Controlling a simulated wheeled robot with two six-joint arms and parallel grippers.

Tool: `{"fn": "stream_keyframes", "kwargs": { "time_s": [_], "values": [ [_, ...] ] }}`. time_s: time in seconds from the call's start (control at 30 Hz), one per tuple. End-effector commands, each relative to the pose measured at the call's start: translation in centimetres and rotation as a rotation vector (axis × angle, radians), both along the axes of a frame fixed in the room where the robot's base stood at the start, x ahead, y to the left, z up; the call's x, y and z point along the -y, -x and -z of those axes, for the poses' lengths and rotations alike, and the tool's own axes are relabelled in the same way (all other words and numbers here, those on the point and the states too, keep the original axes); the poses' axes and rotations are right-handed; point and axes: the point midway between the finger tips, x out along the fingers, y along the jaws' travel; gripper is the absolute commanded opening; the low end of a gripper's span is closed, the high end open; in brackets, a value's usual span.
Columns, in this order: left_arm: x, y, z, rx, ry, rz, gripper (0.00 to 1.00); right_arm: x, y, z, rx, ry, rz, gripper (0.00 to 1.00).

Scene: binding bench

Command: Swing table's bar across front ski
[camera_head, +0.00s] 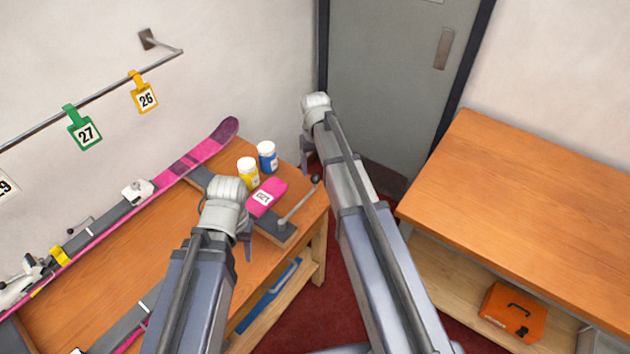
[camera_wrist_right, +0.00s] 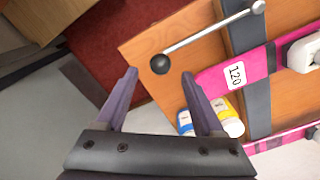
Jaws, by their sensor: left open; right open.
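The bar is a grey rod (camera_head: 298,203) with a dark ball knob (camera_head: 315,180), on a pivot at the right end of the table (camera_head: 150,262). It lies beside the pink front ski (camera_head: 267,196), roughly along it and not across it. The front ski carries a 120 label; my left arm hides part of it. In the right wrist view the knob (camera_wrist_right: 160,64) shows between the fingertips of my open right gripper (camera_wrist_right: 159,76), apart from them. In the head view the right gripper (camera_head: 306,158) is above the table's right end. My left gripper (camera_head: 243,240) is open and empty near the pivot.
A yellow bottle (camera_head: 248,173) and a blue bottle (camera_head: 267,157) stand behind the front ski's tip. A pink back ski (camera_head: 195,158) lies along the wall side. Another bench (camera_head: 520,215) with an orange box (camera_head: 513,311) stands right; red floor lies between.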

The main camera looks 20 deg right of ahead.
Motion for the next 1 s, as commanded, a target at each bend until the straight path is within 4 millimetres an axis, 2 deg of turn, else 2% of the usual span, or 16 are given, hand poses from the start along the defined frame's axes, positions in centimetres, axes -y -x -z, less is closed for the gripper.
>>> {"fn": "stream_keyframes", "kwargs": {
  "time_s": [0.27, 0.7, 1.0],
  "values": [
    [0.0, 0.0, 2.1, 0.0, 0.0, 0.0, 0.5, 0.0, 0.0, 2.1, 0.0, 0.0, 0.0, 0.7],
    [0.0, 0.0, 7.3, 0.0, 0.0, -0.001, 0.5, -0.1, 0.0, 7.3, 0.0, 0.0, 0.0, 0.7],
    [0.0, 0.0, 7.7, 0.0, 0.0, -0.001, 0.5, -0.1, 0.0, 7.7, 0.0, 0.0, 0.0, 0.7]
  ]
}}
